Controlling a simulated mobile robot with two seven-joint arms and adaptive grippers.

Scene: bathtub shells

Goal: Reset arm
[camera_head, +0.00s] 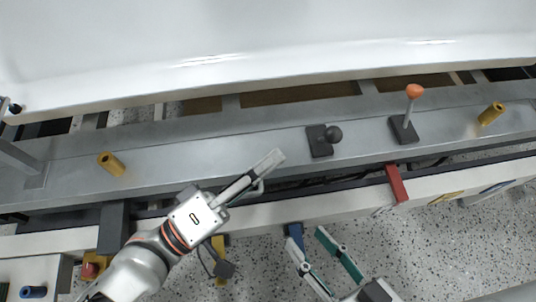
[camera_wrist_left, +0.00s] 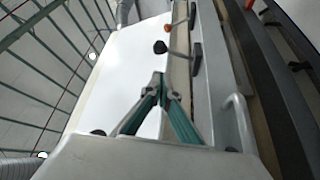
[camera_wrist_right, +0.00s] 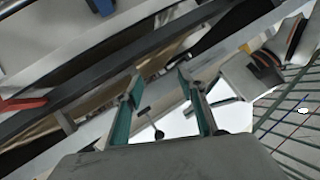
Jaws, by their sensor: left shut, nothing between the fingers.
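My left gripper (camera_head: 275,158) is in the middle of the head view, over the front edge of the grey rail, its fingers together and empty. In the left wrist view its green-sided fingers (camera_wrist_left: 158,80) meet at the tips. My right gripper (camera_head: 307,232) is low in the head view, over the speckled floor in front of the rail. Its fingers are spread with nothing between them, as the right wrist view (camera_wrist_right: 160,82) also shows. Both grippers are apart from each other.
The white tub shell (camera_head: 260,35) lies behind the grey rail (camera_head: 200,157). On the rail stand a black knob (camera_head: 333,134), an orange-topped lever (camera_head: 414,92) and yellow cylinders (camera_head: 111,164) (camera_head: 491,114). A red block (camera_head: 396,183) sits on the front beam. Floor (camera_head: 450,245) shows at lower right.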

